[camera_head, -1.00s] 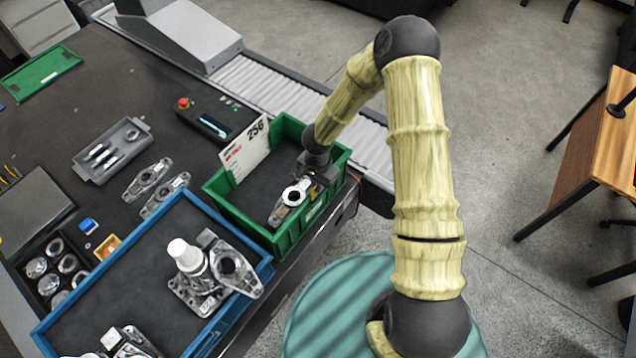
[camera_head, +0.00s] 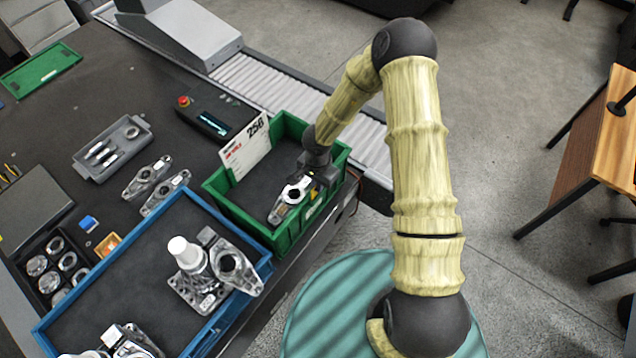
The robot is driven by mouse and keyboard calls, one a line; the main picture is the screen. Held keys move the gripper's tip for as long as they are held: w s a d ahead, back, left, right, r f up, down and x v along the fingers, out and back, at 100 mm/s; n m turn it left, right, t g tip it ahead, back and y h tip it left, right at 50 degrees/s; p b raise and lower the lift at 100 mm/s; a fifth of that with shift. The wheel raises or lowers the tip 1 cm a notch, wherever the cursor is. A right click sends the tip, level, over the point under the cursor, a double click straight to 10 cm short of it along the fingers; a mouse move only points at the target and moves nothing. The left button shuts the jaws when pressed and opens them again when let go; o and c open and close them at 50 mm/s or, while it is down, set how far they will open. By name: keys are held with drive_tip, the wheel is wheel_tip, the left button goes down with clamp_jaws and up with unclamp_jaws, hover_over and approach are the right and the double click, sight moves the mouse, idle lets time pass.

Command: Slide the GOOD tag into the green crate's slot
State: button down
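The green crate (camera_head: 222,205) stands right of the blue crate, with a metal arm-shaped part (camera_head: 290,202) lying in it. A white card (camera_head: 246,147) printed "256" with red lettering stands tilted at the crate's back left wall. I cannot read GOOD on it or on anything else. My gripper (camera_head: 318,178) is over the crate's right part, close to the front right wall and beside the metal part's upper end. Its fingers are small and dark, so I cannot tell whether they are open or hold anything. The slot cannot be made out.
The blue crate (camera_head: 222,329) holds several metal parts and a white-capped piece (camera_head: 184,252). A control box (camera_head: 213,125) with a red button and a grey tray (camera_head: 112,149) lie behind. A roller conveyor (camera_head: 283,97) runs behind the green crate. Two metal parts lie between tray and blue crate.

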drive_tip(key=shift+f, duration=0.6)
idle(0.4)
drive_tip(key=c, duration=1.3)
unclamp_jaws()
drive_tip(key=shift+r, duration=0.1)
drive_tip(key=shift+r+p, duration=3.5)
drive_tip(key=shift+p, duration=1)
